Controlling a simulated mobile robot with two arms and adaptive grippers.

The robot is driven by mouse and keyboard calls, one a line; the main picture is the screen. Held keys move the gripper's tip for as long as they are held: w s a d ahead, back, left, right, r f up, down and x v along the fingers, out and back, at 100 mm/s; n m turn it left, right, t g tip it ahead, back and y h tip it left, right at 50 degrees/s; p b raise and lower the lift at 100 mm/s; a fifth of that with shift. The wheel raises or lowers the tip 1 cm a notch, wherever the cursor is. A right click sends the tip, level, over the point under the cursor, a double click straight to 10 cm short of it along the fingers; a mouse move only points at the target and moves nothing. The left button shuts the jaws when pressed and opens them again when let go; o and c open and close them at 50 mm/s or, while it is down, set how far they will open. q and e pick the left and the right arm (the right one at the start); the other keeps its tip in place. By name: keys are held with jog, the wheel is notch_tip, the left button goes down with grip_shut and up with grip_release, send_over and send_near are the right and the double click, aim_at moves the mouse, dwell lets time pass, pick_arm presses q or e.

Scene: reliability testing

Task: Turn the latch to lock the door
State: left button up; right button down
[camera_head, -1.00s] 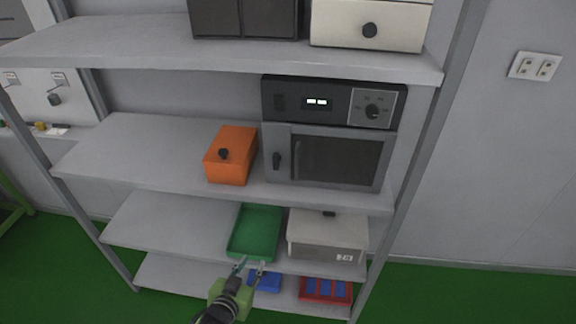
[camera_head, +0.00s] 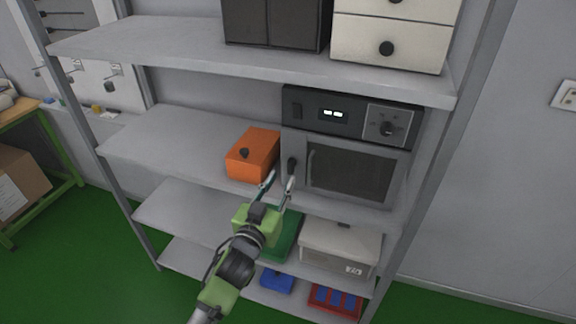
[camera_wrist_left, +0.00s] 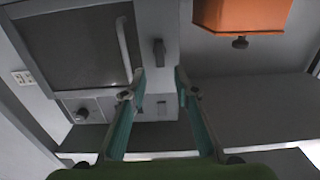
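The grey oven (camera_head: 345,150) stands on the middle shelf with its dark-windowed door (camera_head: 350,172) closed. The small black latch (camera_head: 292,165) is on the oven's front, left of the door window, and looks upright. In the left wrist view the latch (camera_wrist_left: 159,52) shows beside the door's bar handle (camera_wrist_left: 123,45). My left gripper (camera_head: 279,180) is open and empty, in front of and just below the latch. In the left wrist view its fingertips (camera_wrist_left: 160,76) are spread, with the latch beyond the gap between them; no contact shows. My right gripper is not in view.
An orange box (camera_head: 253,155) with a black knob stands left of the oven, close to my gripper. A green tray (camera_head: 287,238) and a white box (camera_head: 340,245) are on the shelf below. The shelf edge (camera_head: 340,208) runs under the oven.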

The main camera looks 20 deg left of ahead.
aim_at(289, 166)
pick_arm(q)
jog(key=shift+w+d+p, duration=0.1)
jog(key=shift+w+p, duration=0.35)
jog(key=shift+w, duration=2.65)
grip_shut()
